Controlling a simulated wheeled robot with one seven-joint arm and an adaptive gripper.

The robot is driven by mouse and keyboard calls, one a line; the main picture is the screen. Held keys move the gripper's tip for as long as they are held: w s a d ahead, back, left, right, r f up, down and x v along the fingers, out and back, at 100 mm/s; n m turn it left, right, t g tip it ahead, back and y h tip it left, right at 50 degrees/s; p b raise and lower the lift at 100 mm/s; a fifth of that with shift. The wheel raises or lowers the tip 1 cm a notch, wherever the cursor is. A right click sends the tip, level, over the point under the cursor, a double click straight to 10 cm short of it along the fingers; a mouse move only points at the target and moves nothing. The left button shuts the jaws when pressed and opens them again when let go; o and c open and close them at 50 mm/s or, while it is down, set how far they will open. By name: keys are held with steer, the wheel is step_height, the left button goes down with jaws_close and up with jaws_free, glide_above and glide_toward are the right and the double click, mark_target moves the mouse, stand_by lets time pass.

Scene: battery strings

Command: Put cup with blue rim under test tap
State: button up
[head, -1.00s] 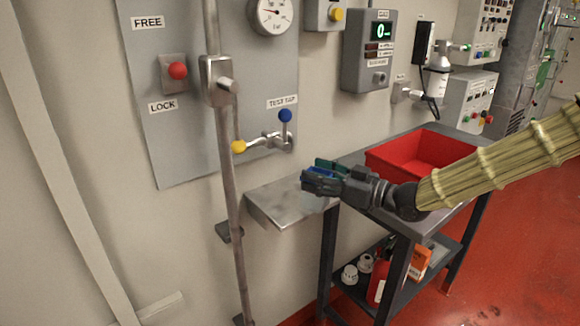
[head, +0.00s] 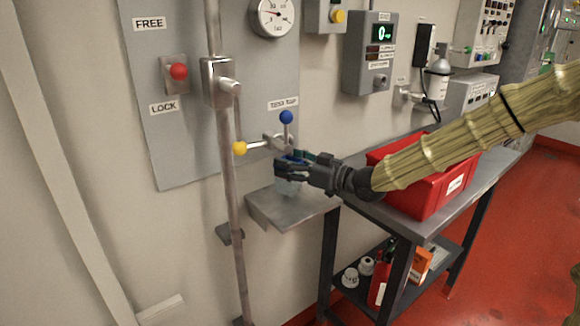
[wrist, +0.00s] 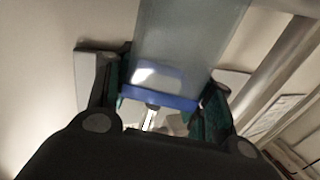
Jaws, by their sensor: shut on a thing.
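My gripper (head: 287,168) is shut on the cup with the blue rim (head: 290,187). The cup is clear and appears upright, held above the small grey shelf (head: 268,206), just under the test tap (head: 280,143). My fingers hide part of the cup in the head view. I cannot tell whether its base touches the shelf.
A vertical pipe (head: 226,150) runs left of the shelf. A red bin (head: 425,195) stands on the grey table (head: 375,212) to the right. Bottles and boxes lie on the table's lower shelf. The front left of the small shelf is clear.

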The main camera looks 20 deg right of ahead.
steer(key=shift+s+d+f, duration=0.1)
steer(key=shift+d+f, duration=0.1)
steer(key=shift+f, duration=0.2)
steer(key=shift+a+f, duration=0.1)
steer(key=o, duration=1)
steer(key=shift+r, duration=0.2)
steer(key=shift+v, duration=3.75)
